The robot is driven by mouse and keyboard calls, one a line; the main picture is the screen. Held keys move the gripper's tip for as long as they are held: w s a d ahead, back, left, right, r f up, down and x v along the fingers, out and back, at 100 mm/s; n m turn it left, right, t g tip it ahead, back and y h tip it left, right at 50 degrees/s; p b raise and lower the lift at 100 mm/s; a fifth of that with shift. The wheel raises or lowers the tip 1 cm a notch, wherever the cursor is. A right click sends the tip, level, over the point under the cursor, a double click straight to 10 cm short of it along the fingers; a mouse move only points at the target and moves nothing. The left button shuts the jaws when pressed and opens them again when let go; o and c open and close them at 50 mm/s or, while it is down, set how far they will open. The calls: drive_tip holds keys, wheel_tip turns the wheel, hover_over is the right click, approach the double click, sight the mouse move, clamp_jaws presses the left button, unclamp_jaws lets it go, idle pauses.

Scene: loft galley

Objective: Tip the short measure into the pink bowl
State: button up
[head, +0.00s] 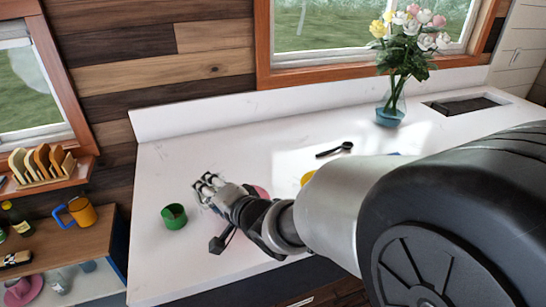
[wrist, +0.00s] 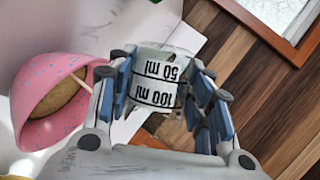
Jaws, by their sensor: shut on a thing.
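My gripper (wrist: 158,95) is shut on the short measure (wrist: 158,80), a clear-to-white cup with black 50 ml and 100 ml marks that read upside down in the wrist view. The pink bowl (wrist: 38,92) is at the left of the wrist view, speckled, with something brown inside and a thin pale stick across its rim. The measure is beside the bowl in this view, apart from it. In the head view my gripper (head: 208,184) is over the left part of the white counter. There the bowl (head: 262,191) is mostly hidden behind my gripper and wrist. What the measure holds is unclear.
A green cup (head: 174,216) stands on the counter (head: 165,265) left of my gripper. A yellow thing (head: 307,177) is partly hidden by my arm. A black spoon (head: 335,150) lies farther back, and a flower vase (head: 390,115) stands at the back right.

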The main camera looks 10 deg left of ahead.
drive_tip(key=shift+w+d+r+m+y+p, duration=0.1)
drive_tip(key=shift+r+m+y+p, duration=0.25)
drive_tip(key=shift+m+p, duration=0.15)
idle(0.6)
drive_tip(key=shift+w+d+r+m+y+p, duration=0.15)
drive_tip(key=shift+w+d+m+y+p, duration=0.2)
drive_tip(key=shift+p, duration=0.35)
drive_tip(key=shift+w+d+r+m+p, duration=0.15)
drive_tip(key=shift+d+p, duration=0.25)
drive_tip(key=shift+p, duration=0.25)
drive_tip(key=shift+w+d+f+m+y, duration=0.1)
drive_tip(key=shift+d+f+m+y, duration=0.05)
drive_tip(key=shift+f+m+y, duration=0.4)
idle(0.8)
drive_tip(key=shift+r+m+p, duration=0.25)
drive_tip(key=shift+m+p, duration=0.1)
drive_tip(key=shift+p, duration=0.1)
